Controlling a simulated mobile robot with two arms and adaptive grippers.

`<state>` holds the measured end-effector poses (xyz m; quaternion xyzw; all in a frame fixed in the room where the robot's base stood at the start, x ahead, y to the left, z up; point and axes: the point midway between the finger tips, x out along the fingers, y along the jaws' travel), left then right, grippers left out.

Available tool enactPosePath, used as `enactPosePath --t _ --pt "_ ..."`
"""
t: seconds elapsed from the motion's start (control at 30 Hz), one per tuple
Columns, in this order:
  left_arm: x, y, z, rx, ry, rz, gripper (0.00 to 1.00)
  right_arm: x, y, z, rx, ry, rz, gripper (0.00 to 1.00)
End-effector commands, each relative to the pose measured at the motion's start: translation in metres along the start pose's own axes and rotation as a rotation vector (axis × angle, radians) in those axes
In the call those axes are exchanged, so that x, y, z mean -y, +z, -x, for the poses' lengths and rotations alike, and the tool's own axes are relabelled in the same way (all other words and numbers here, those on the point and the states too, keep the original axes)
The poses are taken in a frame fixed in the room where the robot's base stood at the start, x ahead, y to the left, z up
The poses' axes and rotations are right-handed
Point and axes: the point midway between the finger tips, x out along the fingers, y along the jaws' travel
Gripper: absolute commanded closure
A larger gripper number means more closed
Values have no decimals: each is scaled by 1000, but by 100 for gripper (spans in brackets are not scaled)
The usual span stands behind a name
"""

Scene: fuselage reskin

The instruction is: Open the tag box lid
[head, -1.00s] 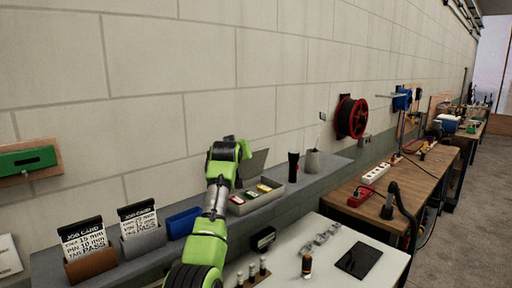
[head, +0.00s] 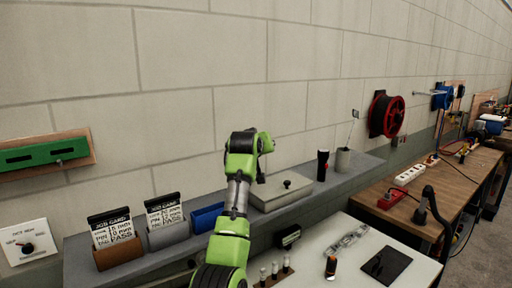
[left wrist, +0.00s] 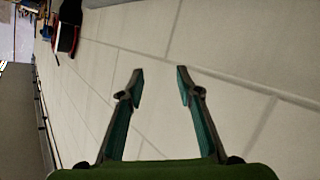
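The tag box (head: 268,199) is a grey box on the wall ledge. Its grey lid (head: 284,185) lies flat on top with a dark knob (head: 287,183), so the box looks shut and its inside is hidden. My left arm rises in front of the box's left end, with its wrist above and left of the lid. In the left wrist view my left gripper (left wrist: 160,72) is open and empty, with the block wall beyond its fingers. The fingers are not clear in the head view. My right gripper is not in view.
A blue bin (head: 206,217) and two job card holders (head: 166,236) stand left of the box. A dark torch (head: 322,165) and a grey cup (head: 343,160) stand to its right. A white table (head: 340,232) with a black tablet (head: 386,264) lies in front.

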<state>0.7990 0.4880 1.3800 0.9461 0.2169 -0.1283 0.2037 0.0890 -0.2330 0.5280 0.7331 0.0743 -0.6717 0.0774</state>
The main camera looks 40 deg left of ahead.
Motion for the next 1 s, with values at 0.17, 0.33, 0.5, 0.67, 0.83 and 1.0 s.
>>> enactPosePath --t 0.17,0.33,0.5,0.67,0.83,1.0 --pt "2 -2 31 -5 0 2 68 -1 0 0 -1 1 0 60" --pt "4 -3 60 -6 1 3 68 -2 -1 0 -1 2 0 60" --pt "6 -4 85 -7 1 3 68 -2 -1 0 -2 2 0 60" --pt "7 -4 98 -5 0 3 68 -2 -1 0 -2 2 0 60" --pt "7 -4 101 -5 0 4 68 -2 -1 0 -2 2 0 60" --pt "7 -4 101 -5 0 4 68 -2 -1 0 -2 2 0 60"
